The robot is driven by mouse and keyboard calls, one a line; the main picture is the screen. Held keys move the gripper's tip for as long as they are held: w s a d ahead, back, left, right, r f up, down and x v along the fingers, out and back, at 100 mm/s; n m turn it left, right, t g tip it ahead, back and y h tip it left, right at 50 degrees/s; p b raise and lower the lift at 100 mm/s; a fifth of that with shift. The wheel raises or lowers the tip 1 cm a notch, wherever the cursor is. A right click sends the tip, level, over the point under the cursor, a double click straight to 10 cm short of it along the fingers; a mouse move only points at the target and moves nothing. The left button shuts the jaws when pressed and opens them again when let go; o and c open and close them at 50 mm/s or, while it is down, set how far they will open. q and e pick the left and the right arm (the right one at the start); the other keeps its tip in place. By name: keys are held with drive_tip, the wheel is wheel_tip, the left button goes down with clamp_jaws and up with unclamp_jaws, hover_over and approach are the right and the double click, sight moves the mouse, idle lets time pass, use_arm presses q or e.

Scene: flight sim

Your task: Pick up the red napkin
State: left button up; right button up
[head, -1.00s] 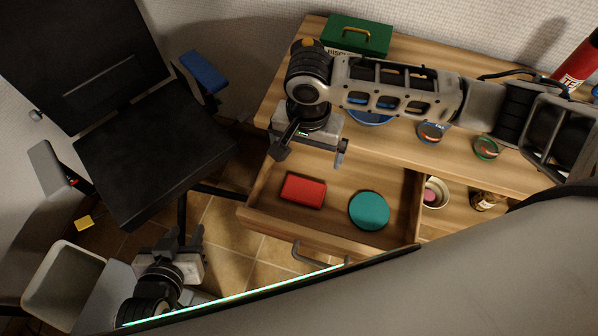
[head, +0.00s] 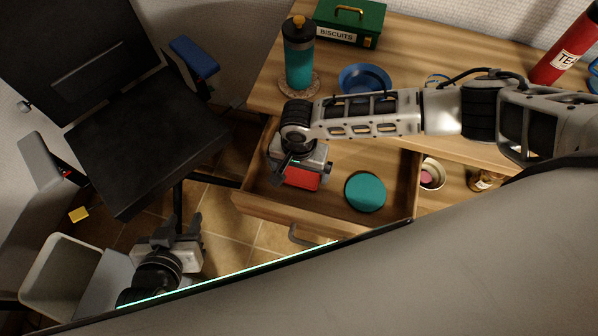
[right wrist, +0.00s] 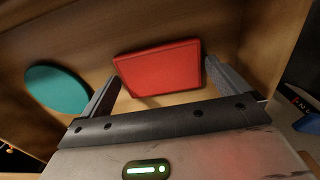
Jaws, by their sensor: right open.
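The red napkin (head: 302,180) is a flat red folded rectangle on the bottom of the open drawer (head: 400,185); my right gripper hides its far part in the head view. In the right wrist view the napkin (right wrist: 160,68) lies between and beyond the two spread fingertips. My right gripper (head: 299,172) is open and empty above it, and it also shows in the right wrist view (right wrist: 160,85). I cannot tell how far its tips are above the drawer floor. My left gripper (head: 182,225) is open and empty, low at the left, away from the drawer.
A teal round thing (head: 365,192) lies in the drawer beside the napkin. The drawer's front with handle (head: 300,236) stands nearer. On the desk are a teal bottle (head: 299,60), a biscuit box (head: 350,22) and a blue bowl (head: 365,78). A black chair (head: 150,140) stands left.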

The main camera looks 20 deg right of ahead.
drive_tip(key=shift+f, duration=0.1)
drive_tip(key=shift+c, duration=0.3)
drive_tip(key=c, duration=0.6)
